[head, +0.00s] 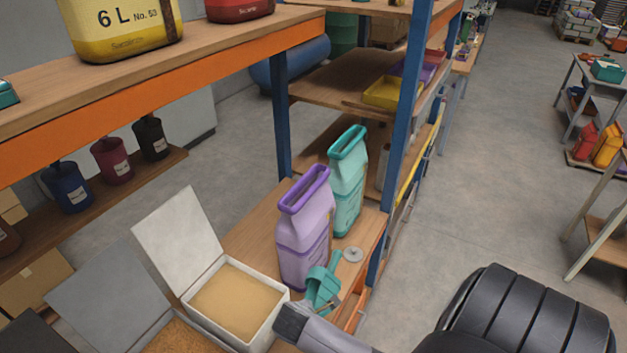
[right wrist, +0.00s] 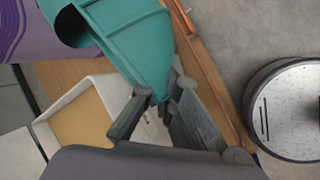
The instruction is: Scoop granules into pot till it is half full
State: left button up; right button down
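My right gripper (right wrist: 158,106) is closed around the narrow handle end of a teal scoop (right wrist: 125,40). In the head view the scoop (head: 321,286) is tilted beside the purple sack; its contents cannot be made out. An open white bin (head: 283,303) of pale tan granules (head: 238,301) stands left of it, and the bin also shows in the right wrist view (right wrist: 53,111). A yellow pot (head: 125,30) marked 6 L and a red pot (head: 240,8) stand on the upper shelf, their tops out of frame. My left gripper is not in view.
A purple sack (head: 303,235) and a teal sack (head: 346,185) stand upright behind the scoop, near a blue post (head: 400,120). A small metal disc (head: 352,254) lies beside them. A second bin of browner granules (head: 180,341) is at the bottom left.

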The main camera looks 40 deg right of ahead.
jog(key=g, duration=0.1)
jog(key=w+r+n+g+h, duration=0.1)
jog(key=g, duration=0.1)
jog(key=shift+w+a+h, duration=0.1)
jog(key=shift+a+h, duration=0.1)
jog(key=shift+h, duration=0.1)
jog(key=g, duration=0.1)
jog(key=n+g+h, duration=0.1)
jog(key=shift+w+a+r+g, duration=0.2)
jog(key=shift+w+g, duration=0.1)
jog(key=shift+w, duration=0.1)
jog(key=shift+w+n+g+h+b, duration=0.2)
jog(key=shift+n+g+h+b, duration=0.15)
jog(key=shift+g+h, duration=0.2)
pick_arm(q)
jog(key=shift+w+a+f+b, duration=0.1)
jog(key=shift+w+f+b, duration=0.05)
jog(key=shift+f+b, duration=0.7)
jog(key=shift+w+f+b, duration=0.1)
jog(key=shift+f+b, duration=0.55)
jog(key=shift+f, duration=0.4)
pick_arm(e)
jog(key=shift+w+a+n+g+h, duration=0.2)
jog(key=shift+w+n+g+h, duration=0.15)
jog(key=shift+g+h, duration=0.35)
jog(key=shift+w+a+n+g+h, duration=0.2)
jog(key=shift+w+g+h, duration=0.15)
jog(key=shift+g, duration=0.6)
jog(key=shift+r, duration=0.1)
